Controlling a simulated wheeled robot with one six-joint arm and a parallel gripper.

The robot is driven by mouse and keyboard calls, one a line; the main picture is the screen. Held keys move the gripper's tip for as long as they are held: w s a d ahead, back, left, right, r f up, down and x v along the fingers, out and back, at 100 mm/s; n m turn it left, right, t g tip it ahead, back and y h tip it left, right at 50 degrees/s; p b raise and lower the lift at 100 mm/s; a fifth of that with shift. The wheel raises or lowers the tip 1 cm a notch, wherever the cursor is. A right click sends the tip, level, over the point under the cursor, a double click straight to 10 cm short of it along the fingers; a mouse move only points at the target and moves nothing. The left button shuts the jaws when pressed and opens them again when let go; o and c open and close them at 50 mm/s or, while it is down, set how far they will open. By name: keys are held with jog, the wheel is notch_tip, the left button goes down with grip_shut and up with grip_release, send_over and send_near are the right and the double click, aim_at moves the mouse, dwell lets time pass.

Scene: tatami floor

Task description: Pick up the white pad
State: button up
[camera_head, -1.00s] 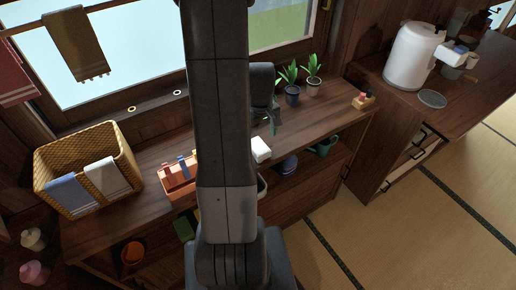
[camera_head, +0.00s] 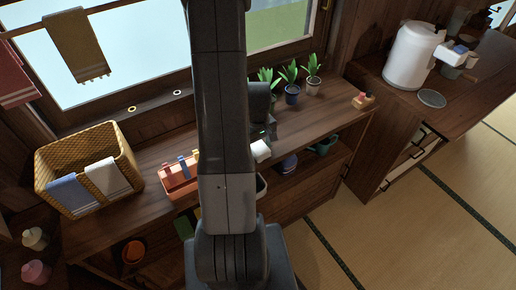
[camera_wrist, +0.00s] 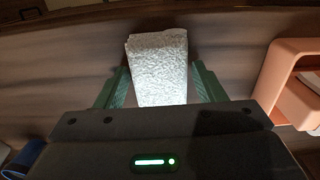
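The white pad (camera_head: 261,151) is on the wooden counter, partly hidden behind my arm in the head view. In the wrist view the white pad (camera_wrist: 158,66) is a rough, pale block between the two green fingers of my gripper (camera_wrist: 161,86). The fingers are apart, one on each side of the pad, with a narrow gap showing on each side. In the head view my gripper (camera_head: 268,132) is low at the pad, mostly hidden by my arm.
A coral caddy (camera_head: 178,184) with bottles stands left of the pad; its rim (camera_wrist: 268,72) is close on the right in the wrist view. A wicker basket (camera_head: 118,148) with towels is further left. Several potted plants (camera_head: 292,96) stand behind, by the window. Counter (camera_head: 325,117) to the right is mostly clear.

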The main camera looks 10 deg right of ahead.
aim_at(258, 146)
jog(key=c, duration=0.6)
jog(key=shift+c, duration=0.2)
notch_tip(258, 146, up, 10)
jog(key=shift+r, duration=0.1)
jog(key=shift+o, duration=1.3)
jog(key=shift+c, duration=0.9)
